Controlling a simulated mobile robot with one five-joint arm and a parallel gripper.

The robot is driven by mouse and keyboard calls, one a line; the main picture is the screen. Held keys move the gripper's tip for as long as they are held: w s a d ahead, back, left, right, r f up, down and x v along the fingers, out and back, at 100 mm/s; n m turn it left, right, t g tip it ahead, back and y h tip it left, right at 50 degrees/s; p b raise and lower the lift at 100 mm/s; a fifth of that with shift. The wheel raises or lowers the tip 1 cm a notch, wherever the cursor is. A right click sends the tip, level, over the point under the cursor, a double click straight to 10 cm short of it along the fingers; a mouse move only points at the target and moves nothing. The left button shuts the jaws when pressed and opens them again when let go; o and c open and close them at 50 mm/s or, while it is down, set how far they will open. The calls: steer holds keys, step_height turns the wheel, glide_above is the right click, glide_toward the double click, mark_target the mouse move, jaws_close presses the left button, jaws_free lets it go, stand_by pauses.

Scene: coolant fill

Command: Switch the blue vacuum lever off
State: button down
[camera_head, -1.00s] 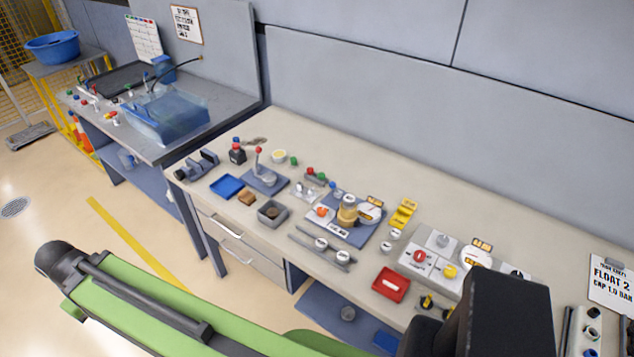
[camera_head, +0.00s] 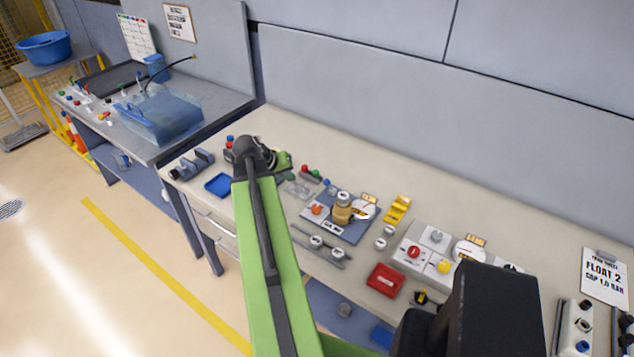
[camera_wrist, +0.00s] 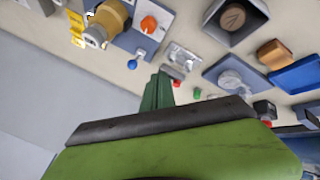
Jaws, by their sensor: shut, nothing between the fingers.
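The blue vacuum lever (camera_head: 331,190) shows as a small blue ball beside the blue plate with the brass-coloured unit (camera_head: 343,212) on the bench. In the wrist view its blue ball (camera_wrist: 132,64) sits on a short stem at the plate's edge, near an orange knob (camera_wrist: 149,23). My gripper (camera_wrist: 158,80) is shut and empty, its dark green fingers right of the blue ball in the wrist view and apart from it. In the head view my gripper (camera_head: 285,162) is over the bench, to the left of and behind the lever. My arm hides part of the bench.
A clear tray (camera_wrist: 182,58) lies by my fingertips in the wrist view. Red and green knobs (camera_head: 308,171) stand near the lever. A blue tray (camera_head: 219,185), a red tray (camera_head: 384,280) and a yellow stand (camera_head: 397,209) are also on the bench. The rear strip is mostly clear.

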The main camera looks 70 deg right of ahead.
steer(key=shift+s+d+r, duration=0.1)
steer(key=shift+s+d, duration=0.25)
steer(key=shift+s, duration=0.2)
steer(key=s+d+f+b, duration=0.5)
steer(key=d+f+b, duration=0.2)
steer(key=f+b, duration=0.1)
steer(key=shift+s+d, duration=0.2)
steer(key=shift+d, duration=0.2)
